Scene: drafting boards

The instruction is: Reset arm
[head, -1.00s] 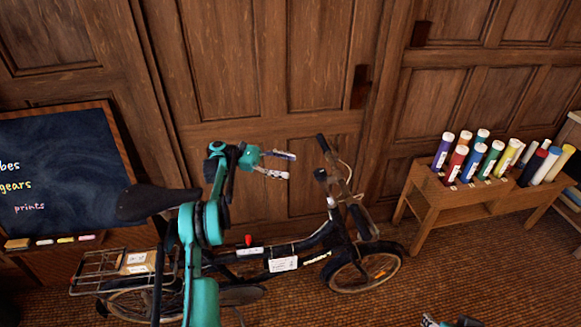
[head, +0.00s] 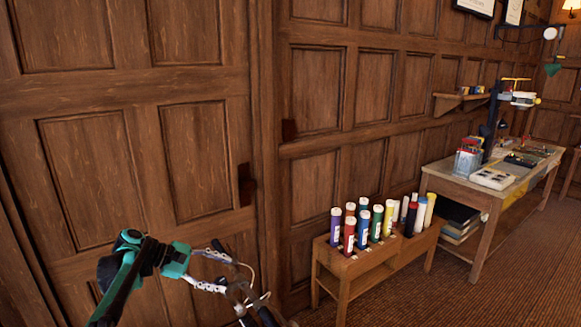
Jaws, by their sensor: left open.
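My left arm comes in at the lower left of the head view. Its gripper (head: 227,274) points right, with its two fingers apart and nothing seen between them. The gripper is in front of the wood-panelled door and overlaps the bicycle's handlebar (head: 256,298) in the picture. I cannot tell whether they touch. My right gripper is out of view.
A low wooden bench (head: 345,268) holds several coloured tubes (head: 363,228). A long worktable (head: 455,187) with tools stands farther right, below a small wall shelf (head: 460,102). Bare brown floor (head: 440,295) shows at the lower right.

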